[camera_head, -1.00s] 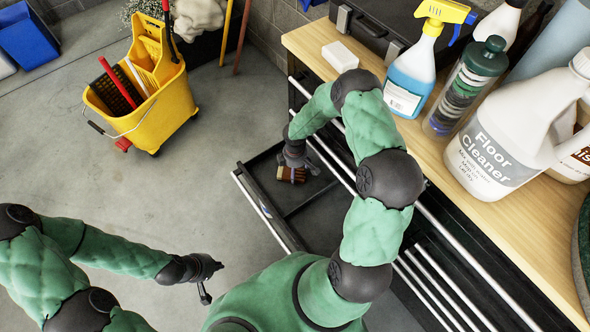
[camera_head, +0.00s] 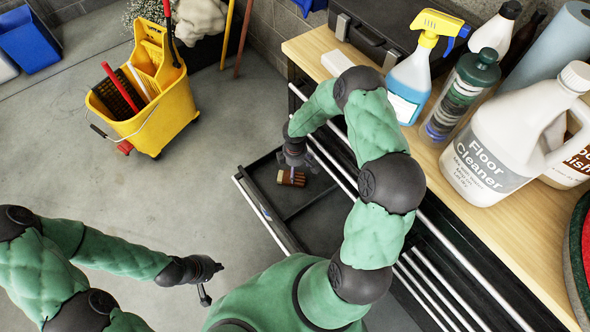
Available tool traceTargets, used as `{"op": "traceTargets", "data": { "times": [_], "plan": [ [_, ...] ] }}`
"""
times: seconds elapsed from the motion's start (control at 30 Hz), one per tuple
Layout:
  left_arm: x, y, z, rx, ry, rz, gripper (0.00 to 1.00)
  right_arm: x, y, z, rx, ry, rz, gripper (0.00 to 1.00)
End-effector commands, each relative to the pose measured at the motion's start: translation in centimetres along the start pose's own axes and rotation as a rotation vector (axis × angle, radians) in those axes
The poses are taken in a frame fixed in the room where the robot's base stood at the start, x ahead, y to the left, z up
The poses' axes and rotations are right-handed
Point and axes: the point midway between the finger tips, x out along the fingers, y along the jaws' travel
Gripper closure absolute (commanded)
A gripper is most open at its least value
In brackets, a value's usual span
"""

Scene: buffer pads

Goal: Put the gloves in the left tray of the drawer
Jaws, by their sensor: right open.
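The drawer (camera_head: 262,212) stands open below the workbench, with a divider between its trays. The gloves (camera_head: 291,178), a small brown bundle with a pale marking, lie in the far tray, the upper-left one in the picture. My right gripper (camera_head: 302,165) is just above and beside the gloves inside the drawer area, open; I cannot tell whether it touches them. My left gripper (camera_head: 206,292) hangs over the floor, left of the drawer and away from it; its fingers are too small to read.
The wooden workbench (camera_head: 440,165) holds a spray bottle (camera_head: 412,75), a floor cleaner jug (camera_head: 500,150), a dark green bottle (camera_head: 460,95) and a white block (camera_head: 337,63). A yellow mop bucket (camera_head: 160,110) stands on the floor.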

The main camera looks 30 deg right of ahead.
Motion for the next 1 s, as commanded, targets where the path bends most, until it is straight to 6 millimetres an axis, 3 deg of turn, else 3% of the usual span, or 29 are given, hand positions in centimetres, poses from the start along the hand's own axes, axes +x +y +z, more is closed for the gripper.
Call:
{"op": "traceTargets", "data": {
  "times": [0.03,0.3,0.5,0.63,0.77,0.9,1.0],
  "plan": [
    [-1.0,0.4,0.0,0.0,0.0,0.0,1.0,-1.7,0.1,0.0,-0.001,0.001,0.002,0.09],
    [-3.0,1.1,0.1,0.0,0.0,0.0,1.0,-6.3,0.0,0.0,-0.001,0.0,0.001,0.09],
    [-3.5,1.2,0.1,0.0,0.0,0.0,1.0,-7.7,-0.1,0.0,0.001,0.0,-0.002,0.09],
    [-3.5,1.2,0.1,0.0,0.0,0.0,1.0,-7.3,-1.4,-0.8,0.027,0.023,-0.026,0.09],
    [-3.5,1.2,0.1,0.0,0.0,0.0,1.0,-5.6,-5.9,-3.0,0.135,0.091,-0.103,0.09],
    [-3.5,1.2,0.1,0.0,0.0,0.0,1.0,-3.9,-13.1,-5.8,0.372,0.175,-0.223,0.09],
    [-3.5,1.2,0.1,0.0,0.0,0.0,1.0,-3.2,-17.7,-6.7,0.562,0.197,-0.289,0.09]
  ]
}}
